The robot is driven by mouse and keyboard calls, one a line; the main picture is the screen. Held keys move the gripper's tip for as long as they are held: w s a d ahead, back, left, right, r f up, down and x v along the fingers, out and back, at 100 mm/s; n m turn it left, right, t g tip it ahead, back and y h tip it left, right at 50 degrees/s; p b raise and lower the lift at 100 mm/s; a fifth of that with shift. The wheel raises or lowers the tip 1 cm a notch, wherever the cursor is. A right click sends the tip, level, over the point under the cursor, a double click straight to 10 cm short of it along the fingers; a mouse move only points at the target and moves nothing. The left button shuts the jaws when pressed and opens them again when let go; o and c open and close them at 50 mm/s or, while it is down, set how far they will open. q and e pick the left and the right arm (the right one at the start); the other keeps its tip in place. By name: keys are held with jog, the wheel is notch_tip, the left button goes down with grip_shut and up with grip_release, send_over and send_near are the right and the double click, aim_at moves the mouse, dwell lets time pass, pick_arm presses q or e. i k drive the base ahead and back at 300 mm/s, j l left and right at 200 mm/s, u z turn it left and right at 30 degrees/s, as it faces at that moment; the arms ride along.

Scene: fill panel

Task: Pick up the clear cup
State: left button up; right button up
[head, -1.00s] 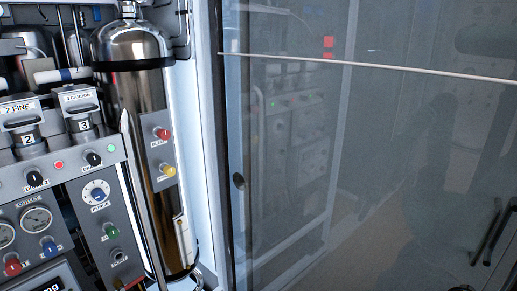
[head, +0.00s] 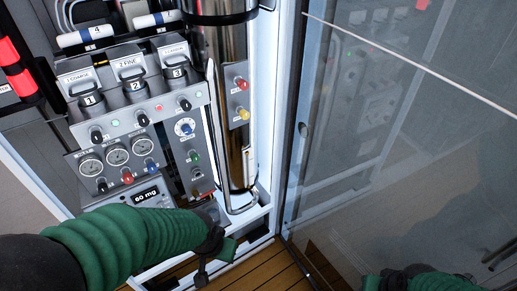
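I cannot make out a clear cup in the head view. My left arm, in a ribbed green sleeve, reaches in from the lower left. Its dark gripper (head: 215,256) is in front of the bottom of the panel, and I cannot make out whether its fingers are apart. My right gripper (head: 392,281) is at the bottom edge on the right, small and cut off by the frame. Its state is unclear. The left arm hides part of the panel's lower area.
A fill panel (head: 156,122) with numbered filters, knobs, gauges and a display (head: 146,196) reading 60 mg stands at left. A steel cylinder (head: 225,70) is beside it. A glass pane (head: 400,150) fills the right. Wooden slats (head: 262,272) show below.

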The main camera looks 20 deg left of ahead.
aim_at(212, 208)
jog(key=u, duration=1.05)
